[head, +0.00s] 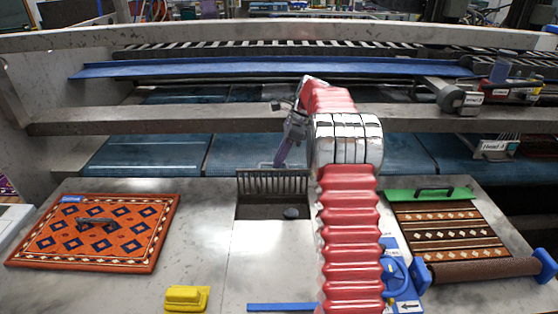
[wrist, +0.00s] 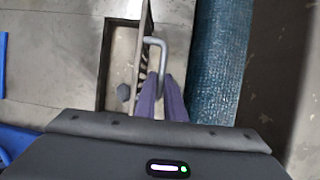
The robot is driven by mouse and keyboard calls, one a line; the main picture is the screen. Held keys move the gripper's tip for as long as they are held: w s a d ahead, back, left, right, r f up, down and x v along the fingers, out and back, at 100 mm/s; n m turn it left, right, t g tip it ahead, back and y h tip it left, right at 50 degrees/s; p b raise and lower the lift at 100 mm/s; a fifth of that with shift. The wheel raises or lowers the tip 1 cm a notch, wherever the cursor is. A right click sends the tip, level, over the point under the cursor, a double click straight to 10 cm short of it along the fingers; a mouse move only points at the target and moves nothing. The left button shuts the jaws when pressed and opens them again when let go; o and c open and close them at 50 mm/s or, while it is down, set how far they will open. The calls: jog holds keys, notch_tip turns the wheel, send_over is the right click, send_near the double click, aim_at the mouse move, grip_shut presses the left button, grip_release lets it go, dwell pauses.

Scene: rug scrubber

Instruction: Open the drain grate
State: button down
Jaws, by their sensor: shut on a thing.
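The drain grate (head: 272,183) is a dark slotted panel raised nearly upright at the back edge of the drain opening (head: 270,211) in the head view. In the wrist view the grate (wrist: 143,48) shows almost edge-on beside the open recess (wrist: 120,55), with its grey bar handle (wrist: 160,43) on the right side. My gripper (wrist: 161,82), with purple fingers, is shut on the handle's near end. In the head view my gripper (head: 282,155) is just behind and above the grate, and its hold on the handle is hidden there.
A small grey lump (head: 292,213) lies in the recess. An orange patterned rug panel (head: 60,236) lies left, a yellow block (head: 186,298) in front. A brown rug (head: 445,228), a green bar (head: 405,194) and a brown roller (head: 480,272) lie right. Blue rollers (head: 150,155) run behind.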

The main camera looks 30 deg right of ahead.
jog(key=shift+a+f, duration=0.1)
jog(key=shift+a, duration=0.05)
jog(key=c, duration=1.8)
grip_release()
jog(key=shift+c, duration=0.2)
jog(key=shift+r, duration=0.2)
jog(key=w+v, duration=0.1)
jog(key=v, duration=0.6)
jog(key=shift+s, duration=0.5)
jog(key=shift+r, duration=0.15)
